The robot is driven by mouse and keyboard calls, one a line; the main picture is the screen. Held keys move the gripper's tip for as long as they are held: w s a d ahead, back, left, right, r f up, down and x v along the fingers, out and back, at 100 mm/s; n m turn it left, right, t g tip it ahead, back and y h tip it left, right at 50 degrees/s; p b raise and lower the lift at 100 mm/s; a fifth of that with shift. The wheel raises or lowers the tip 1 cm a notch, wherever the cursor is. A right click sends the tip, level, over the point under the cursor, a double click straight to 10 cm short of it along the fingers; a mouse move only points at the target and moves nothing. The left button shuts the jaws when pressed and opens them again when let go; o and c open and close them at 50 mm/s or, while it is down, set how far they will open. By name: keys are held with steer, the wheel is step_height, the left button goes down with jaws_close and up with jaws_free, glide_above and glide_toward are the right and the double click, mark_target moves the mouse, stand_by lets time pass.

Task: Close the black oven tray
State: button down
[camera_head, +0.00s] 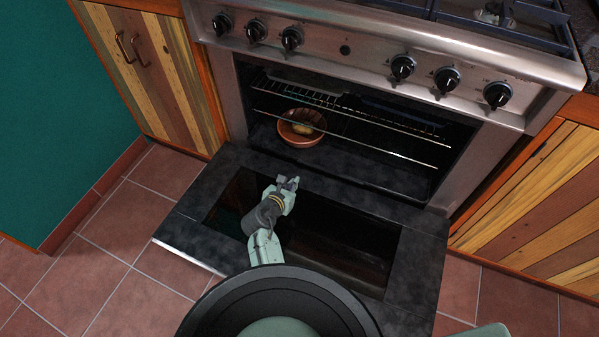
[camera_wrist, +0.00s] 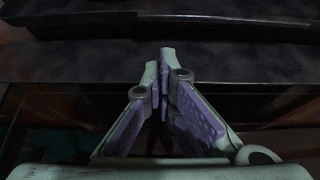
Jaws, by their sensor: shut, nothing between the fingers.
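The oven (camera_head: 440,52) stands against the wall with its black door (camera_head: 425,275) folded down flat in front of it. Inside, a wire rack (camera_head: 340,112) sits in the oven cavity, seemingly pushed in. Which part is the black tray I cannot tell for sure. My gripper (camera_head: 288,183) is over the inner glass of the lowered door, pointing toward the oven opening. In the wrist view my gripper (camera_wrist: 163,60) is shut and empty, its fingertips together, with a dark edge of the oven ahead.
An orange-brown bowl (camera_head: 301,127) with something pale in it sits inside the oven, low on the left. Wooden cabinets (camera_head: 150,70) flank the oven on both sides. Black knobs (camera_head: 403,67) line its front panel. The tiled floor (camera_head: 110,265) at left is clear.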

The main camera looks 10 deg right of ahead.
mark_target(314, 149)
steer(key=w+d, duration=0.1)
steer(key=w+d+f, duration=0.1)
steer(key=w, duration=0.1)
steer(key=w+d, duration=0.1)
steer(key=w, duration=0.1)
steer(key=shift+w+d+f, duration=0.15)
steer(key=shift+d, duration=0.1)
steer(key=w+d, duration=0.1)
steer(key=w, duration=0.1)
steer(key=w+d, duration=0.2)
steer(key=w, duration=0.1)
steer(key=w+d, duration=0.2)
steer(key=shift+w+d, duration=0.1)
steer(key=shift+w, duration=0.3)
